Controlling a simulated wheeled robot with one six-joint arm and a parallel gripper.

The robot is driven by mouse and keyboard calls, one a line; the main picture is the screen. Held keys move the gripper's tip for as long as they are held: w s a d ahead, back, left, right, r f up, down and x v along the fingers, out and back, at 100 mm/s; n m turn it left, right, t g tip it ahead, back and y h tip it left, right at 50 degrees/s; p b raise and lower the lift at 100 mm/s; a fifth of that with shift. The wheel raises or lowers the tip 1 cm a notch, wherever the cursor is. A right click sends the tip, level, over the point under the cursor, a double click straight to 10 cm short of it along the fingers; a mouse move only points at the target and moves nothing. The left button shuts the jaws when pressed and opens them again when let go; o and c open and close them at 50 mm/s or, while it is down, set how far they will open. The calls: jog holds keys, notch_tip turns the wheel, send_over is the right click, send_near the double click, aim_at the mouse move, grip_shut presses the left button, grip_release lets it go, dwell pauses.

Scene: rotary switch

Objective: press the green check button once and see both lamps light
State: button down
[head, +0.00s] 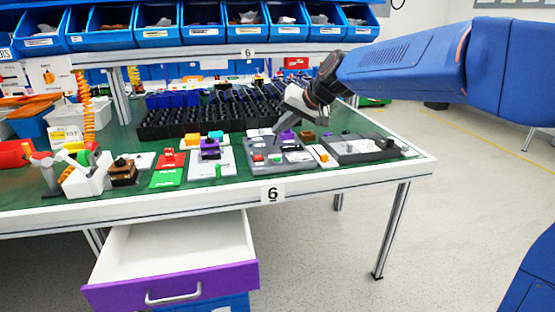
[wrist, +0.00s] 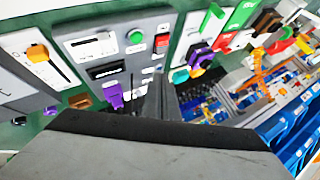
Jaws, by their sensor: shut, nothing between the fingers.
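The grey panel (head: 292,160) sits near the front edge of the green table, and it also fills the upper middle of the wrist view (wrist: 75,30). In the wrist view it bears a round green button (wrist: 136,36), a red block-like button (wrist: 162,42) and a purple knob (wrist: 114,95). My gripper (head: 277,131) reaches down over the panel's back part. Its fingers are shut and empty, and in the wrist view (wrist: 158,88) they end below the green button, apart from it in the picture. I cannot make out the lamps or whether any is lit.
A slider panel (wrist: 40,55) with an orange knob lies beside the grey panel. A darker grey unit (head: 362,150) stands to the right, a green-and-red block (head: 168,175) to the left. Black racks (head: 215,118) stand behind. An open drawer (head: 170,285) juts out below the table.

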jog(key=shift+f, duration=3.2)
jog(key=shift+f, duration=0.15)
jog(key=shift+f, duration=0.3)
jog(key=shift+f, duration=0.4)
dwell(0.6)
jog(key=shift+r, duration=0.85)
jog(key=shift+r, duration=0.1)
notch_tip(320, 180, up, 5)
jog(key=shift+f, duration=0.1)
dwell(0.3)
